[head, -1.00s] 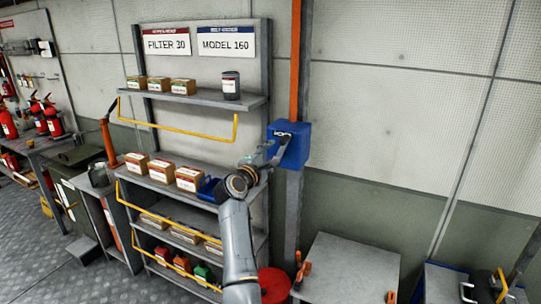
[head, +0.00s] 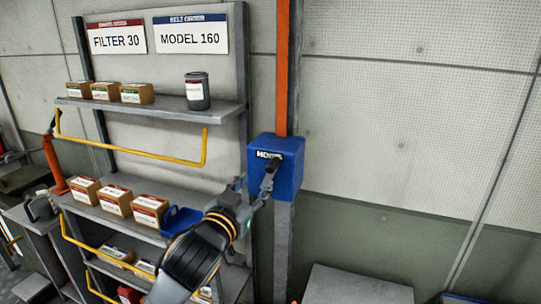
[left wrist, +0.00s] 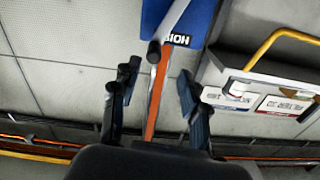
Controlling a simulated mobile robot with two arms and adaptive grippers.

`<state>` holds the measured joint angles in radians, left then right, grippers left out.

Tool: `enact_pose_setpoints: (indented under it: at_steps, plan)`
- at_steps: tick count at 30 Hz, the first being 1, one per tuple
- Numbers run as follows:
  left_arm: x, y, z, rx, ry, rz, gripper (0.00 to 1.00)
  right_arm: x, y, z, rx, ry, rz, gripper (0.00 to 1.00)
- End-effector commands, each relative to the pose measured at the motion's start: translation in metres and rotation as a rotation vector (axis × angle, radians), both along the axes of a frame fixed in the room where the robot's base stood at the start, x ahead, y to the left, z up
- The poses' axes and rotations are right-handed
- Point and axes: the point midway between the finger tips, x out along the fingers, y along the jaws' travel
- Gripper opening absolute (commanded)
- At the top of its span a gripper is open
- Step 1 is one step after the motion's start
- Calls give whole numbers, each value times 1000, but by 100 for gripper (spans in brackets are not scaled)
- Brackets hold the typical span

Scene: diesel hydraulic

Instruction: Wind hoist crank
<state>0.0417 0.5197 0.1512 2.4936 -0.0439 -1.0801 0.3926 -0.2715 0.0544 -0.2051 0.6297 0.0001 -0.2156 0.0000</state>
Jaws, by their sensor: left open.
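The blue hoist box (head: 288,172) is mounted on a grey post, with a partly covered "HOI…" label on its front. Its crank shows as a dark handle (head: 268,178) in front of the box. My left gripper (head: 252,192) is open, just below and left of the handle. In the left wrist view, the blue box (left wrist: 175,18) is at the top, and a grey crank arm runs down to the black handle end (left wrist: 153,53). That end appears between the open fingers (left wrist: 157,85), near their tips; I cannot tell whether they touch it. My right gripper is not in view.
A grey shelf unit (head: 150,112) with boxes, a dark canister (head: 197,91) and yellow rails (head: 130,150) stands close on the left. A blue bin (head: 182,222) lies near my left wrist. An orange strip (head: 283,70) runs above the box. A grey cabinet top (head: 360,285) is at lower right.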

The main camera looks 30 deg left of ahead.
Motion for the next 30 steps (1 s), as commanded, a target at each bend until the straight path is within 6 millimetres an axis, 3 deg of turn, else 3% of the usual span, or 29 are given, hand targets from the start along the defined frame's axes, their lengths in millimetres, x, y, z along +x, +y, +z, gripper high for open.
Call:
enact_pose_setpoints:
  at_steps: [5, 8, 12, 16, 21, 30]
  plan:
    - [6, -3, -2, 33, 5, -7, 45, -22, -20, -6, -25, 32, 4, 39]
    - [22, 1, -2, 30, 2, -6, 45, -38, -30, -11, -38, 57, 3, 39]
    - [51, 9, 2, 28, 7, -4, 45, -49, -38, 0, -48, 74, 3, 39]
    - [79, 16, 2, 27, 7, -3, 45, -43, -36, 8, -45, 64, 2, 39]
    - [108, 23, 1, 25, 6, -5, 45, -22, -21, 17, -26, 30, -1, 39]
    - [130, 28, -1, 26, 4, -6, 45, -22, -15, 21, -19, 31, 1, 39]
